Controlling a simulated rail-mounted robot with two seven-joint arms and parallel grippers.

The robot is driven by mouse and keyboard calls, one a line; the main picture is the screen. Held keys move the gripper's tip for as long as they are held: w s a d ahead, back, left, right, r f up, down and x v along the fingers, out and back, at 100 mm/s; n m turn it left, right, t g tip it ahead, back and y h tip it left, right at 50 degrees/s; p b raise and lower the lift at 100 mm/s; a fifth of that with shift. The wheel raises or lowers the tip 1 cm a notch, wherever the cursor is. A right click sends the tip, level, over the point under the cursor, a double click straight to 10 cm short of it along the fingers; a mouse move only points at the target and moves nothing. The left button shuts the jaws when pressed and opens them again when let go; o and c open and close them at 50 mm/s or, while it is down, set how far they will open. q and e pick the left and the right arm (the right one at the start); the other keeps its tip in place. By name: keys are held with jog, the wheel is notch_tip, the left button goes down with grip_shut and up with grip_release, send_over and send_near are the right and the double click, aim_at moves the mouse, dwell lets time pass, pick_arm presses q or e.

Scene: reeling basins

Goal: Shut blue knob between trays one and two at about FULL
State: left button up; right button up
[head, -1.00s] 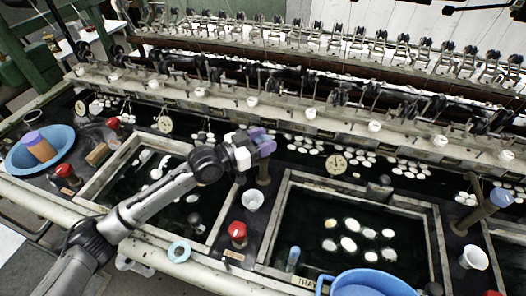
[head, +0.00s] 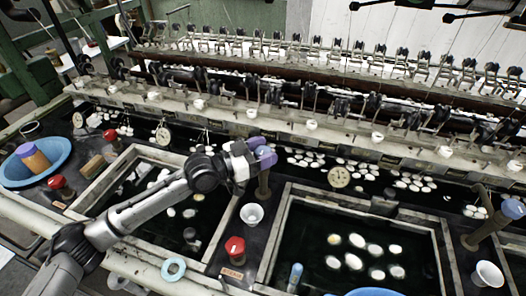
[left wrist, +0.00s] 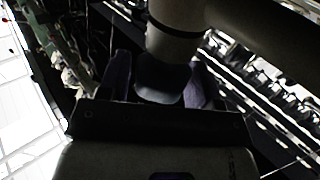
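The blue knob (head: 268,153) sits on top of a brown post (head: 263,186) between the two dark water trays, tray one (head: 205,243) at left and tray two (head: 276,236) at right. My left gripper (head: 262,158) is at the knob, with its purple fingers around it. In the left wrist view the knob (left wrist: 160,82) shows as a dull blue-grey shape between the two fingers (left wrist: 162,90). Both fingers look close against its sides. The dial marking for FULL is not readable. My right gripper is not in view.
A second blue knob (head: 513,208) is on a post at far right. Reeling machinery with white eyelets (head: 311,125) runs behind. A blue basin (head: 55,150) is at left.

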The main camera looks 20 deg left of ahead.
pick_arm(q)
jog(key=shift+o, duration=1.2)
jog(key=shift+a, duration=0.1)
jog(key=shift+s+a, duration=0.2)
jog(key=shift+s, duration=0.05)
jog(key=b+v, duration=0.2)
jog(key=v, duration=1.1)
dwell(0.5)
